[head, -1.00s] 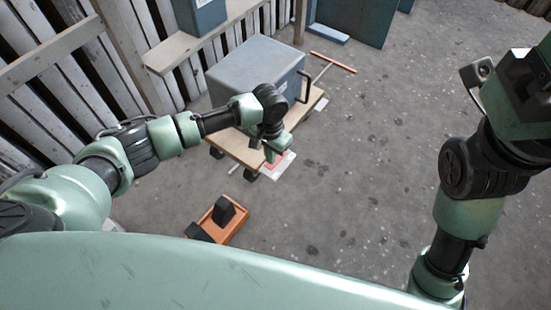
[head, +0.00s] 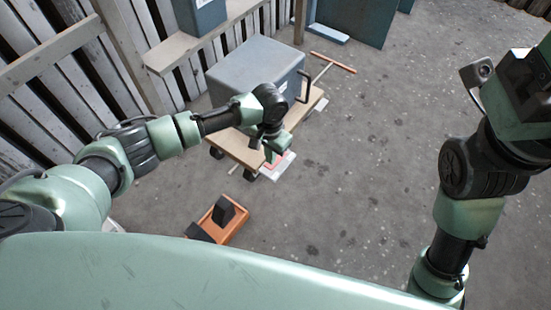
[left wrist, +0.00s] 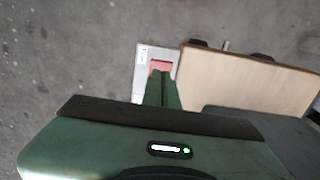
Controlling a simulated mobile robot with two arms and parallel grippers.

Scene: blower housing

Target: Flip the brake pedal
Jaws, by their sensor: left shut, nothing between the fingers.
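The brake pedal shows as a small red pad on a pale metal plate (head: 283,168) at the near right corner of a wheeled wooden cart (head: 236,149). In the left wrist view the red pad (left wrist: 161,67) and the plate (left wrist: 142,78) show beside the cart's wooden deck (left wrist: 235,80). My left gripper (head: 270,157) is shut and empty, with its green fingertips over the red pad. In the left wrist view the fingers (left wrist: 162,78) overlap the pad's lower edge; I cannot tell if they touch it. My right arm is at the right; its fingers are not visible.
A grey housing box (head: 255,80) with a dark handle stands on the cart. An orange tray (head: 232,228) with black wedge blocks lies on the floor nearer me. A T-shaped bar (head: 332,62) is behind the cart. The concrete floor to the right is clear.

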